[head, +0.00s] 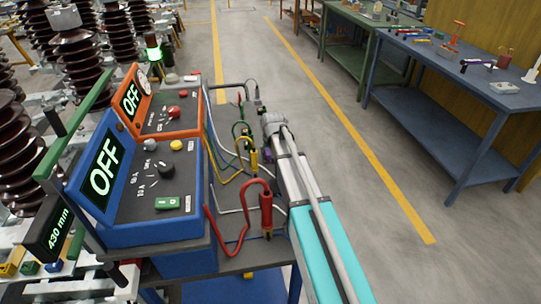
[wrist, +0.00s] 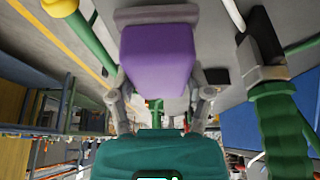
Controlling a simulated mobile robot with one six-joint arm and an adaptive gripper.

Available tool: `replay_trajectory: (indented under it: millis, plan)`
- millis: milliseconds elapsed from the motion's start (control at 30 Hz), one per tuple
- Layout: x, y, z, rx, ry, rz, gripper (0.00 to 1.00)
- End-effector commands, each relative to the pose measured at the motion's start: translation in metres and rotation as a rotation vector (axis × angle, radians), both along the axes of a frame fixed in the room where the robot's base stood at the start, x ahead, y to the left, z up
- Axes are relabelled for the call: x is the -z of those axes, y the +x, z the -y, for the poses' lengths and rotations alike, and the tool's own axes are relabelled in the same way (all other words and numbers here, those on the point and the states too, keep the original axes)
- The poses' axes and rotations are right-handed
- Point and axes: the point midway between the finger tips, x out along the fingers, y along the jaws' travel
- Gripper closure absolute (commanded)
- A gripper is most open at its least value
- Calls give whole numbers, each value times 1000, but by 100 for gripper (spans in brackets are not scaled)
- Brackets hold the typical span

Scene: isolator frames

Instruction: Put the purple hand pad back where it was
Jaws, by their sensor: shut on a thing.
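The purple hand pad (wrist: 157,52) is close up in the wrist view, a block with a grey part along its upper edge. My gripper (wrist: 160,92) is closed on it, with one grey finger at each side. In the head view my arm reaches over the right side of the instrument bench, and the gripper's fingers cannot be made out there. A small purple patch (head: 267,155) shows beside my arm; I cannot tell whether it is the pad. The place where the pad was cannot be told.
Blue (head: 150,200) and orange (head: 168,122) instrument boxes reading OFF stand on the bench, with several cables and a red clamp (head: 266,212) near my arm. A green handle (wrist: 282,125) is close at right in the wrist view. A blue table (head: 455,95) stands beyond open floor.

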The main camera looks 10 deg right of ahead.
Motion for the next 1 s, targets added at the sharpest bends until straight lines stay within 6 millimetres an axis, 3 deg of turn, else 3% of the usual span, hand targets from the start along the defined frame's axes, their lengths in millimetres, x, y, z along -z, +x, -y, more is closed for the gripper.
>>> replay_trajectory:
  millis: [600,633,800,1000]
  plan:
    - [10,0,1,1,0,0,73]
    - [10,0,1,1,0,0,33]
    - [9,0,1,1,-1,0,2]
    - [9,0,1,1,-1,0,1]
